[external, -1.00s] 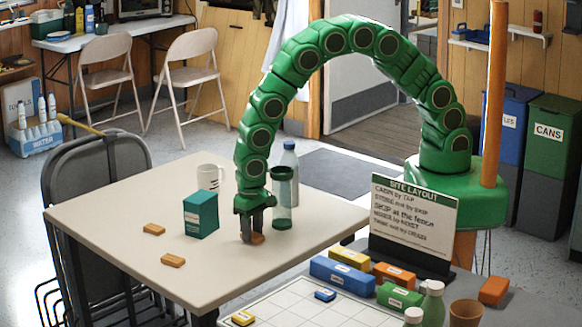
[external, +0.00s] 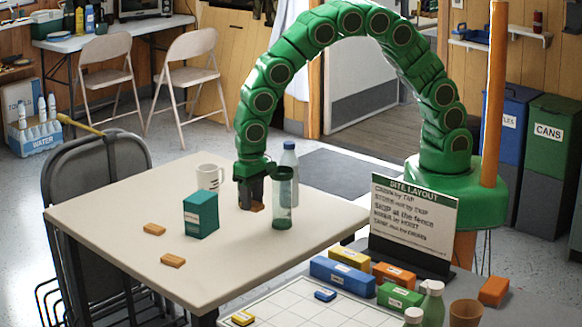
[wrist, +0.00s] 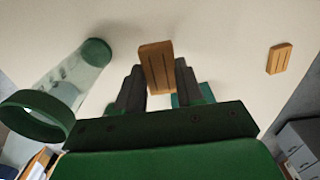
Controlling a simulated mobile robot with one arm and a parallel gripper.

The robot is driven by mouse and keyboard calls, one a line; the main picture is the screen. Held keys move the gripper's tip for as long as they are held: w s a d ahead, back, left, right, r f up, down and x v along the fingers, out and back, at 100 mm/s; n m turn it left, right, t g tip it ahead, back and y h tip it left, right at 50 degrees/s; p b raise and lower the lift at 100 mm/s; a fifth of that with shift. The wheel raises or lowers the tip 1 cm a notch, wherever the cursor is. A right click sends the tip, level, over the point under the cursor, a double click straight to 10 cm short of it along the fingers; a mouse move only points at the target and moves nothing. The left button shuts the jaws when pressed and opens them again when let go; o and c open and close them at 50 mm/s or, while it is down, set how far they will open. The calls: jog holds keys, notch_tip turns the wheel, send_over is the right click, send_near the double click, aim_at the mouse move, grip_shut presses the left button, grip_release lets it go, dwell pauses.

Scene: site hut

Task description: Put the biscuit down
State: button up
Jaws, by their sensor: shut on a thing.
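My gripper (external: 252,202) is shut on a brown biscuit (external: 257,207), which shows at its fingertips. In the wrist view the held biscuit (wrist: 157,66) sticks out between the two dark fingers. It appears to be held above the pale table (external: 130,262), just left of a clear tumbler with green ends (external: 284,205). Two more biscuits lie on the table at the left, one farther back (external: 154,230) and one nearer (external: 172,261). One loose biscuit (wrist: 280,58) shows at right in the wrist view.
A clear bottle (external: 290,165) stands behind the tumbler, which fills the left of the wrist view (wrist: 85,68). The table's near part is clear.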

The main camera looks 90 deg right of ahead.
jog(key=s+a+r, duration=0.1)
jog(key=s+a, duration=0.5)
jog(key=a, duration=0.4)
jog(key=s+a+r, duration=0.1)
jog(key=s+a, duration=0.6)
jog(key=a, duration=0.3)
jog(key=s+a+r, duration=0.1)
jog(key=s+a, duration=0.5)
jog(key=a, duration=0.5)
send_over(301, 323)
jog(key=s+d, duration=0.1)
jog(key=shift+m, duration=0.3)
notch_tip(301, 323, down, 8)
jog(key=shift+r, duration=0.15)
jog(key=shift+w+a+f, duration=0.2)
jog(key=shift+f, duration=0.4)
jog(key=shift+w+a+f, duration=0.35)
jog(key=shift+a+f, duration=0.1)
jog(key=shift+f, duration=1.55)
jog(key=shift+f, duration=0.1)
